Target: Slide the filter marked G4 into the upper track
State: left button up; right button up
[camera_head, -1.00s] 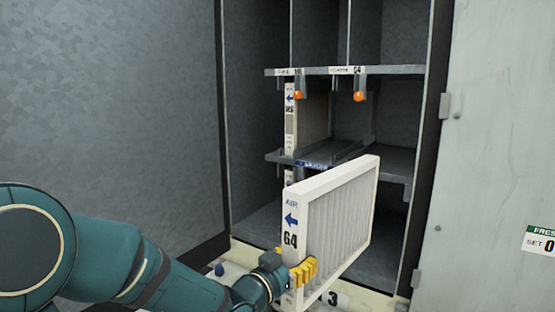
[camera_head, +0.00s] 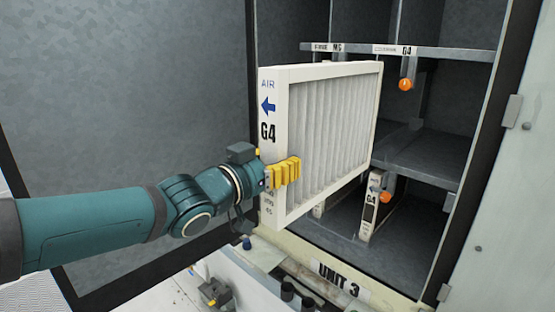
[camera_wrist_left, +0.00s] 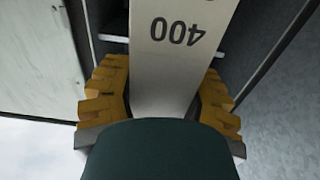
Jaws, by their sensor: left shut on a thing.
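The white pleated filter marked G4 (camera_head: 330,140) is upright in the head view, with a blue arrow pointing left and "AIR" on its narrow face. My left gripper (camera_head: 282,174) is shut on its near edge and holds it in front of the cabinet. In the left wrist view the filter's pale frame (camera_wrist_left: 172,50), with "400" upside down, lies between the yellow fingers. The upper rail (camera_head: 440,54) carries a label ending in G4 on its right part. The filter hides the cabinet's left bays. My right gripper is not in view.
An orange knob (camera_head: 405,84) hangs below the upper rail. The right middle shelf (camera_head: 440,155) looks empty. Another G4-marked filter (camera_head: 371,205) stands in the lower bay beside a second orange knob (camera_head: 386,197). The open door (camera_head: 515,200) is at right.

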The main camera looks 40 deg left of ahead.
pick_arm(q)
jog(key=shift+w+d+f+b, duration=0.1)
jog(key=shift+w+b, duration=0.2)
jog(key=shift+w, duration=1.35)
jog(key=shift+w+d+r+b, duration=0.15)
jog(key=shift+w+b, duration=0.2)
jog(key=shift+w, duration=1.25)
jog(key=shift+w+d+f+b, duration=0.15)
jog(key=shift+w+b, duration=0.15)
jog(key=shift+w, duration=1.35)
jog(key=shift+s+b, duration=0.1)
jog(key=shift+b, duration=0.25)
